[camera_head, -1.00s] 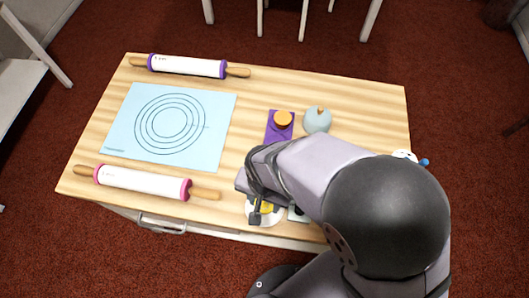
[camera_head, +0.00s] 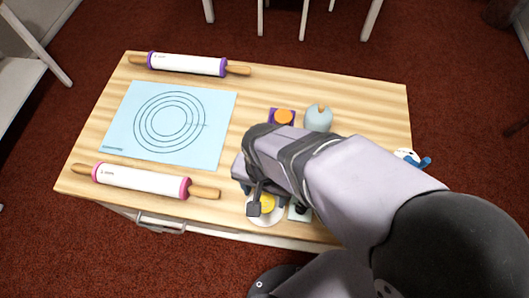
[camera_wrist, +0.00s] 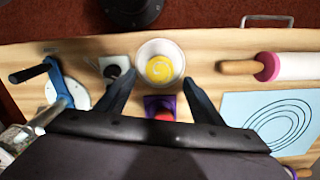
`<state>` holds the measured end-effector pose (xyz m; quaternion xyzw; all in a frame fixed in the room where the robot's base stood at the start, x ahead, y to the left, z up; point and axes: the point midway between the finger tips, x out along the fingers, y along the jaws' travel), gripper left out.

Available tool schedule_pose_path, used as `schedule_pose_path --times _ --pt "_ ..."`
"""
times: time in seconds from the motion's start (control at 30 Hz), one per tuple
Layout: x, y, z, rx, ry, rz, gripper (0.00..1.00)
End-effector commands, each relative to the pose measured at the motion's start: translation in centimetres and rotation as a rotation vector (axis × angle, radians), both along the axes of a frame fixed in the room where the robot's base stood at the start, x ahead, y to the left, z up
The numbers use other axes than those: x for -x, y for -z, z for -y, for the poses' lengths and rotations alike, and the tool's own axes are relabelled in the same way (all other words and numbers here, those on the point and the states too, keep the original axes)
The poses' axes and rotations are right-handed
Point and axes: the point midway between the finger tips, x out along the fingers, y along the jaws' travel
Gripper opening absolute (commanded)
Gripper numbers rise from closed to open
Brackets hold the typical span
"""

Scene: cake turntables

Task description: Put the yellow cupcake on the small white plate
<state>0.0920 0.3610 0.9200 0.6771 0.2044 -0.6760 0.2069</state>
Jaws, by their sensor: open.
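The yellow cupcake (camera_wrist: 159,69) has a swirled top and sits within the round white plate (camera_wrist: 147,48) in the wrist view. In the head view the yellow cupcake (camera_head: 267,204) and white plate (camera_head: 262,221) are at the table's front edge, partly covered by my arm. My gripper (camera_wrist: 160,78) is open, one finger on each side of the cupcake, with visible gaps to it. How high the fingertips are above the plate is hard to tell.
A purple stand (camera_wrist: 150,100) with a red item is behind the plate. A small pale square stand (camera_wrist: 117,67) with a dark top is beside it. A blue-handled device (camera_wrist: 62,85) is at left. A pink rolling pin (camera_head: 140,180) and blue mat (camera_head: 120,123) are across the table.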

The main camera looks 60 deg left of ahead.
Motion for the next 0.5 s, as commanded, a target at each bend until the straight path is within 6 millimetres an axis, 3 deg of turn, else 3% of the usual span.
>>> schedule_pose_path --times 0.23,0.5 --pt "0.0 -4.0 -0.1 -0.005 0.000 0.000 0.61" --pt "0.0 -5.9 0.0 0.000 0.000 0.000 0.61"
